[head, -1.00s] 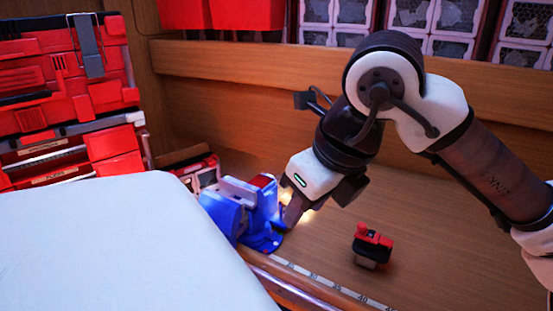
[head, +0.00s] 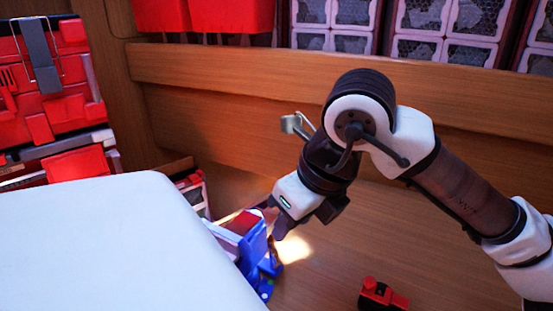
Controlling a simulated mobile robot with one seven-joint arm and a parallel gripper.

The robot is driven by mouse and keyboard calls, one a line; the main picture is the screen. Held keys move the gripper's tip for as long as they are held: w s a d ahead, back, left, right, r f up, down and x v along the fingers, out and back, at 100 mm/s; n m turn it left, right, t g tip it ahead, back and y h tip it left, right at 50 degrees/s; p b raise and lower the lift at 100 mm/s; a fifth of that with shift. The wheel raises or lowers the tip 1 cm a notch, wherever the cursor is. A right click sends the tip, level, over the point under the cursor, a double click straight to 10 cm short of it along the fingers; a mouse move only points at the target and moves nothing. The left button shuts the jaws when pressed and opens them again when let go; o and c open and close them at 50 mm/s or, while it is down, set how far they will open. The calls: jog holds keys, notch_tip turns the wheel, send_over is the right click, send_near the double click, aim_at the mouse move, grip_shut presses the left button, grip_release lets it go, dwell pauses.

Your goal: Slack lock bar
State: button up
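A blue vise (head: 255,258) stands at the bench edge, low and left of the middle in the head view. Its lower left part is hidden by a pale surface in front. I cannot pick out its lock bar clearly. My gripper (head: 279,227) points down just above and to the right of the vise, at its upper right corner in the picture. Its dark fingers are small and seen from the side, so I cannot tell whether they are open or touch the vise. A bright light patch lies on the wood beside them.
A small red and black tool (head: 380,295) lies on the wooden bench at the bottom right. Red tool cases (head: 62,110) are stacked at the left. Red bins (head: 232,14) and grey-fronted boxes (head: 445,35) line the back.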

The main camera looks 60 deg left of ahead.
aim_at(274, 251)
jog(key=p+x, duration=0.2)
jog(key=x, duration=0.8)
jog(key=shift+s+a+f, duration=0.1)
jog(key=shift+f, duration=0.2)
